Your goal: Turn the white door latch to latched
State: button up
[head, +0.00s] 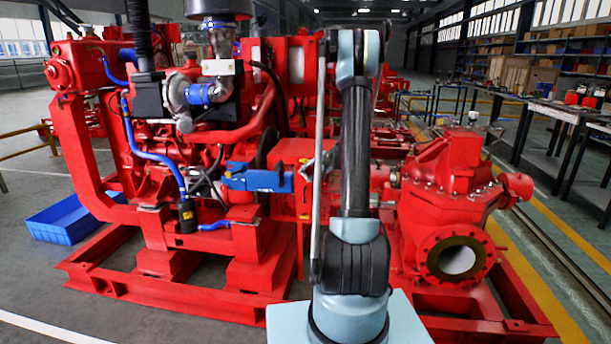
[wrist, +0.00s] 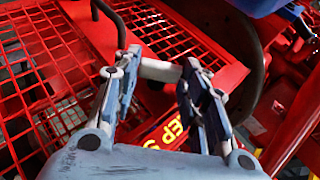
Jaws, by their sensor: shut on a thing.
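The white door latch (wrist: 160,70) shows in the wrist view as a short pale bar lying across the space between my fingertips. My gripper (wrist: 161,66) is closed on it, with one grey finger at each end of the bar. The latch is in front of a red panel with a mesh guard. In the head view my own arm covers most of this spot; only a grey part of my gripper (head: 308,168) shows left of the arm, and I cannot make out the latch there.
A red mesh guard (wrist: 55,60) and a dark curved bar (wrist: 118,22) lie beside the fingers. Yellow lettering (wrist: 170,130) is below the latch. The red engine (head: 160,150) stands left, the red pump (head: 450,200) right. A blue bin (head: 70,222) is on the floor.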

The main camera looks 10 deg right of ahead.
jog(key=y, duration=0.1)
jog(key=t+y, duration=0.1)
jog(key=f+m+t+y, duration=0.1)
jog(key=y, duration=0.1)
jog(key=shift+s+d+f, duration=0.1)
jog(key=shift+d, duration=0.25)
jog(key=shift+f+m+t+y, duration=0.2)
jog(key=shift+m+t+y, duration=0.15)
jog(key=shift+t+y, duration=0.25)
jog(key=shift+f+m+t+y, duration=0.2)
jog(key=shift+m+t+y, duration=0.2)
jog(key=shift+y, duration=0.3)
jog(key=o, duration=1.1)
jog(key=shift+c, duration=0.2)
jog(key=shift+s+d, duration=0.1)
jog(key=v, duration=1.1)
jog(key=shift+s+d+f, duration=0.2)
jog(key=shift+d+f, duration=0.1)
jog(key=shift+d, duration=0.05)
